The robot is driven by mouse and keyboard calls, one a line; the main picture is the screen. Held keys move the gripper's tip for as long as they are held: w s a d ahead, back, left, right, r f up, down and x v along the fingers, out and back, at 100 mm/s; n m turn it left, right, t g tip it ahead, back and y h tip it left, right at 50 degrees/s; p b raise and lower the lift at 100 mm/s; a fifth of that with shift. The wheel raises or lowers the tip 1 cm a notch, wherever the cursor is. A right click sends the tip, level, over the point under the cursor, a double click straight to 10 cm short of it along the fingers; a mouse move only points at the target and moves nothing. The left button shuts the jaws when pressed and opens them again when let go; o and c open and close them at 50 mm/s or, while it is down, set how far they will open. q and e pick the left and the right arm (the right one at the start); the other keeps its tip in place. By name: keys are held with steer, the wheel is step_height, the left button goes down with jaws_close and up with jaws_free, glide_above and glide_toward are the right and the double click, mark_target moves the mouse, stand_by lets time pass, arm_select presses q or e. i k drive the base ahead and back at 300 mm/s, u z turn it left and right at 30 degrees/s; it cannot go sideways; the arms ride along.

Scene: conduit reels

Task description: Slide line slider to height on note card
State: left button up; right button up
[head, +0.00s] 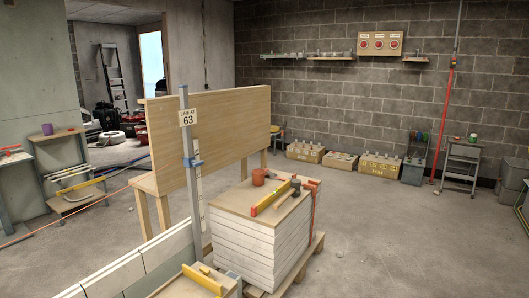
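A grey upright post (185,102) stands left of centre. A note card (188,118) on it reads "LINE AT 63". A blue line slider (193,162) sits on the post below the card. A pale strip, probably a scale (200,190), runs beside the slider; its marks are too small to read. An orange line (95,202) runs from the lower left up toward the post. Neither of my grippers shows in the head view.
A low white block wall (130,270) runs to the foot of the post.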

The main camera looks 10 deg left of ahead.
mark_target(187, 162)
steer(key=z, duration=0.1)
steer(key=i, duration=1.35)
steer(key=u, duration=1.25)
steer(key=i, duration=0.85)
steer(key=u, duration=0.8)
